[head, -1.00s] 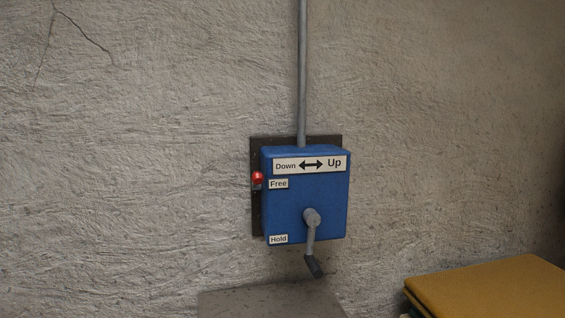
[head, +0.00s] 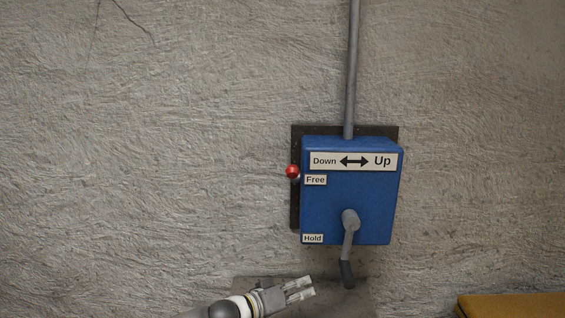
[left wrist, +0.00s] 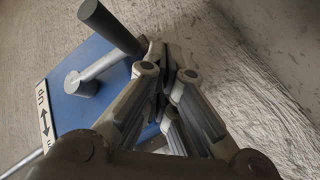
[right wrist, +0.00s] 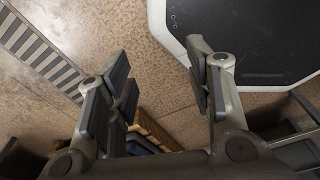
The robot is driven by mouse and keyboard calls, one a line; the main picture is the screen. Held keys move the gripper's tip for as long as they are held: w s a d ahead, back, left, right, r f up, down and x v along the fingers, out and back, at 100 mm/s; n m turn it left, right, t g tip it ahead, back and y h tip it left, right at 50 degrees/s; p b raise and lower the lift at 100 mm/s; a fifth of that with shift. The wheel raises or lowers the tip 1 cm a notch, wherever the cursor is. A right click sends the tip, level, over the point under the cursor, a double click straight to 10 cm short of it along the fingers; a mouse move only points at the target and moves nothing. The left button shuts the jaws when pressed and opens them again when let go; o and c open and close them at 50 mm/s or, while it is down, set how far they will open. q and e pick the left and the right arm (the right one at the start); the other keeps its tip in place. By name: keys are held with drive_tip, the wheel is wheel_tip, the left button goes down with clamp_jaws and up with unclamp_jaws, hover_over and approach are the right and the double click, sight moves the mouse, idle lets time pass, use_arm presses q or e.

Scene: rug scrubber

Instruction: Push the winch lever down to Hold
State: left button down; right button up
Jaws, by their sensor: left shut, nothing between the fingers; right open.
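The winch box (head: 365,190) is blue and fixed to a dark plate on the wall. Its lever shows as a red knob (head: 292,171) at the box's left edge, level with the Free label (head: 315,180). The Hold label (head: 313,238) is lower on the same side. A grey crank (head: 348,240) with a dark handle hangs down from the box front. My left gripper (head: 308,288) is shut and empty, below the box and left of the crank handle. The left wrist view shows the box (left wrist: 85,75) beside its fingers. My right gripper (right wrist: 165,95) is open, over the floor.
A grey pipe (head: 351,70) runs up the wall from the box. A yellow-brown surface (head: 515,305) is at the lower right. The wall left of the box is clear. The right wrist view shows a dark panel with a white edge (right wrist: 250,40) and a striped strip (right wrist: 40,50).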

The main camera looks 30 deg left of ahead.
sight(295, 175)
use_arm(q)
drive_tip(key=a+r+n+t+h, duration=0.1)
drive_tip(key=a+r+t, duration=0.2)
drive_tip(key=a+r, duration=0.6)
drive_tip(key=a+r+n+t+h, duration=0.1)
drive_tip(key=a+r+n+t, duration=0.1)
drive_tip(key=a+r, duration=0.8)
wheel_tip(295, 175, up, 8)
drive_tip(key=shift+w+r+t, duration=0.25)
drive_tip(key=shift+w+t, duration=0.05)
drive_tip(key=shift+t, duration=0.2)
use_arm(e)
drive_tip(key=shift+w+d+r, duration=0.1)
drive_tip(key=shift+w+d, duration=0.5)
drive_tip(key=shift+d, duration=0.2)
use_arm(q)
drive_tip(key=p+x, duration=0.5)
drive_tip(key=x, duration=0.5)
drive_tip(key=s+d+f, duration=0.1)
drive_tip(key=d+f+p, duration=0.1)
drive_tip(key=d, duration=0.1)
drive_tip(key=shift+s, duration=0.4)
use_arm(e)
wheel_tip(295, 175, up, 6)
drive_tip(key=shift+a, duration=0.2)
use_arm(q)
drive_tip(key=shift+f, duration=0.1)
